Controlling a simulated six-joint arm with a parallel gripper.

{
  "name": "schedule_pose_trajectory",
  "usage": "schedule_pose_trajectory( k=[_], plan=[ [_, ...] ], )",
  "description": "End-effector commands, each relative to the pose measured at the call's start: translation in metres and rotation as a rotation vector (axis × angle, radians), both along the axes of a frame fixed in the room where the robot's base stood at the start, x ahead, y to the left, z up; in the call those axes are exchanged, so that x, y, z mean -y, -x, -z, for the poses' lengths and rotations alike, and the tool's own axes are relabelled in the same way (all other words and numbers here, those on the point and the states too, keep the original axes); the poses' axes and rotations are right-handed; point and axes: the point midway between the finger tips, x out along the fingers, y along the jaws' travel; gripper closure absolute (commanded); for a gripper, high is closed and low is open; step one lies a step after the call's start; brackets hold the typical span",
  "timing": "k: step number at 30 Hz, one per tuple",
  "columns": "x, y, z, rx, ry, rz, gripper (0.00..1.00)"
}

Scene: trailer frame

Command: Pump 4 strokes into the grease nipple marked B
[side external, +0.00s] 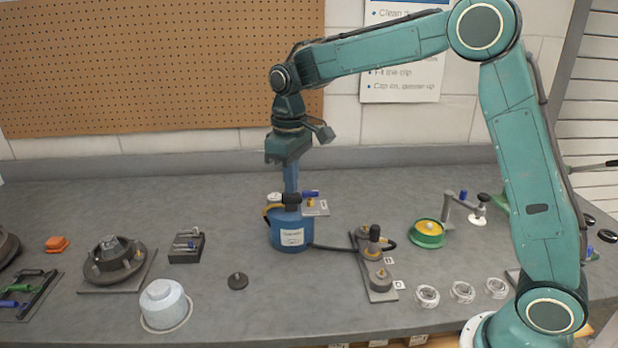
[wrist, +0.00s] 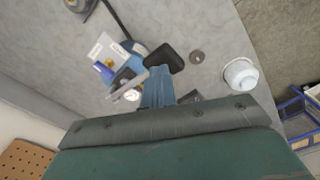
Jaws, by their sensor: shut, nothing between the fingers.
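A blue grease pump (side external: 292,236) with a white label stands upright on the bench, with a black-topped lever (side external: 291,199) on it. My gripper (side external: 291,188) points down over the pump, shut and empty. In the wrist view my gripper (wrist: 156,78) is beside the black lever end (wrist: 165,57); I cannot tell whether they touch. A dark hose runs from the pump to a grey plate (side external: 380,294) with posts and a black upright piece (side external: 374,240), perhaps the hose's coupler. Small letter tags (side external: 388,261) stand by the plate. Their letters are too small to read surely.
A plate with a tag (side external: 318,207) is close behind the pump. A green-rimmed yellow dish (side external: 428,234), several clear jars (side external: 462,292) and a pale pot (side external: 164,304) stand around. A hub (side external: 116,257) sits at left. The front middle bench is mostly clear.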

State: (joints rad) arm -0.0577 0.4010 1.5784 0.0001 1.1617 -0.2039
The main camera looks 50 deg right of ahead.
Motion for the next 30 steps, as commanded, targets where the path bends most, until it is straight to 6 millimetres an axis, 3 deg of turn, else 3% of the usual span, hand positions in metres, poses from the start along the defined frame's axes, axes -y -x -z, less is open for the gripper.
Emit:
schedule_pose_trajectory(
  k=[30],
  plan=[
    [-0.005, 0.005, 0.024, -0.002, 0.000, -0.001, 1.00]
  ],
)
